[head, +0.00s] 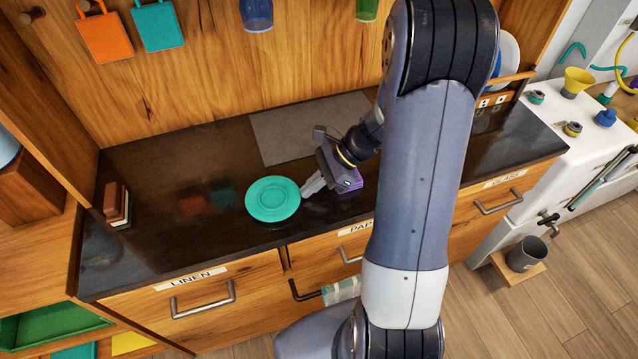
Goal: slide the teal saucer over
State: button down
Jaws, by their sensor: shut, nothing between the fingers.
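The teal saucer (272,199) lies flat on the dark countertop (165,165), near its front edge and left of the middle. My gripper (308,190) is shut and empty, low over the counter just right of the saucer. Its fingertips point left at the saucer's right rim. I cannot tell whether they touch it. My arm hides part of the counter to the right.
A grey mat (300,128) lies on the counter behind my gripper. Stacked small blocks (117,204) stand at the left end. Orange (105,37) and teal (158,25) boards hang on the back wall.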

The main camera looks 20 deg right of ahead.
jog(key=a, duration=1.1)
jog(key=a+b, duration=0.1)
jog(key=a, duration=0.5)
jog(key=shift+w+a, duration=0.3)
jog(key=shift+w, duration=0.05)
jog(key=shift+r, duration=0.1)
